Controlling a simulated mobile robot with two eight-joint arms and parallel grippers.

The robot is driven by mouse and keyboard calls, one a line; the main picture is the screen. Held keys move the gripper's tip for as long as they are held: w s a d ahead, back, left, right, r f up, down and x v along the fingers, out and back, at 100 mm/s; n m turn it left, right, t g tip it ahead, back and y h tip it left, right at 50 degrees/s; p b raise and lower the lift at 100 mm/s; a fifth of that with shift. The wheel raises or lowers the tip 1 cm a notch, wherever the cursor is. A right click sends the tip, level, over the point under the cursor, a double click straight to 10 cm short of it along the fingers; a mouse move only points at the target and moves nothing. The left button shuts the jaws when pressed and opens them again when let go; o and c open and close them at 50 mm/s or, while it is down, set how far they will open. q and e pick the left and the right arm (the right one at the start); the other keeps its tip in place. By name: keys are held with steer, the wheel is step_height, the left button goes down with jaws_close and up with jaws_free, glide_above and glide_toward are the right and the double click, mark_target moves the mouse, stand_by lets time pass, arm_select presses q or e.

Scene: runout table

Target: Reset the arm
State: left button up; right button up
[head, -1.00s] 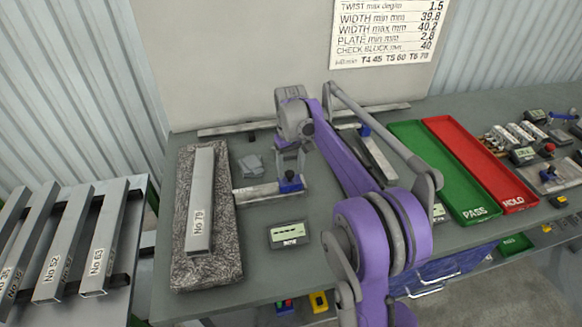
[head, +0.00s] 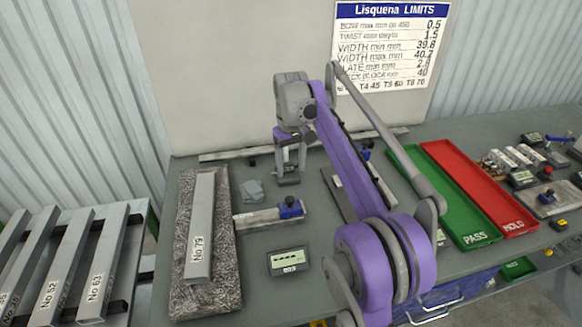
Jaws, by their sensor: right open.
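My right arm reaches over the grey table from the lower middle of the head view. Its right gripper (head: 290,172) hangs downward near the back of the table, open, with nothing seen between its fingers. It is above and behind the steel gauge with a blue knob (head: 290,207). I cannot tell its exact height over the table. My left gripper is not in view.
A bar marked No 79 (head: 203,225) lies on a granite plate (head: 180,290). Further bars (head: 95,275) rest on a rack at left. A small display (head: 288,262), a green PASS tray (head: 470,238) and a red HOLD tray (head: 490,190) are on the table (head: 255,300).

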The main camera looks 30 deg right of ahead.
steer(key=s+a+f+t, duration=0.2)
steer(key=s+a+f, duration=0.2)
steer(key=s, duration=0.5)
steer(key=s+a+f+t, duration=0.2)
steer(key=s+a+f, duration=0.2)
steer(key=s, duration=0.5)
steer(key=s+a+f+t, duration=0.1)
steer(key=s+a+f, duration=0.3)
steer(key=s, duration=0.6)
step_height(320, 180, down, 2)
steer(key=shift+a+f+t, duration=0.15)
steer(key=shift+f+t, duration=0.05)
steer(key=shift+t, duration=0.2)
